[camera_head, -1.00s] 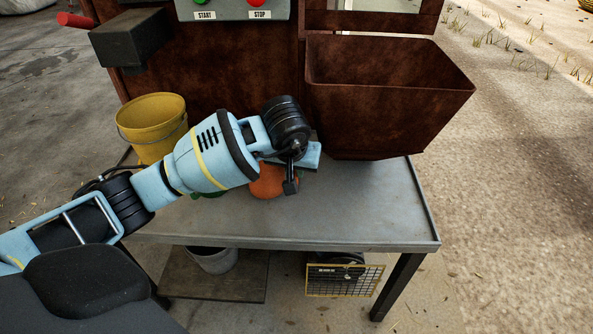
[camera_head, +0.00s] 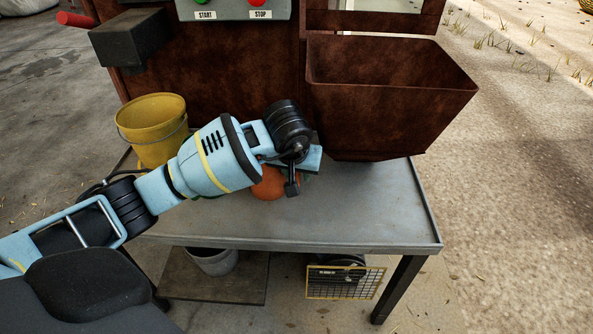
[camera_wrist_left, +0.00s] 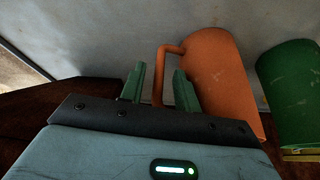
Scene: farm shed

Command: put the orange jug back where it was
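The orange jug (camera_head: 268,186) is on the grey metal table (camera_head: 350,215), partly hidden behind my left arm in the head view. In the left wrist view the orange jug (camera_wrist_left: 222,80) shows its body and its side handle. My left gripper (camera_wrist_left: 159,84) is open, with one green finger on each side of the handle. A gap shows between the handle and the fingers, so it does not look gripped. In the head view the fingers are mostly hidden by the wrist. My right gripper is not in view.
A green jug (camera_wrist_left: 290,88) stands close beside the orange one. A yellow bucket (camera_head: 155,130) is at the table's back left. A rusty brown hopper (camera_head: 385,100) overhangs the back right. The table's front and right are clear.

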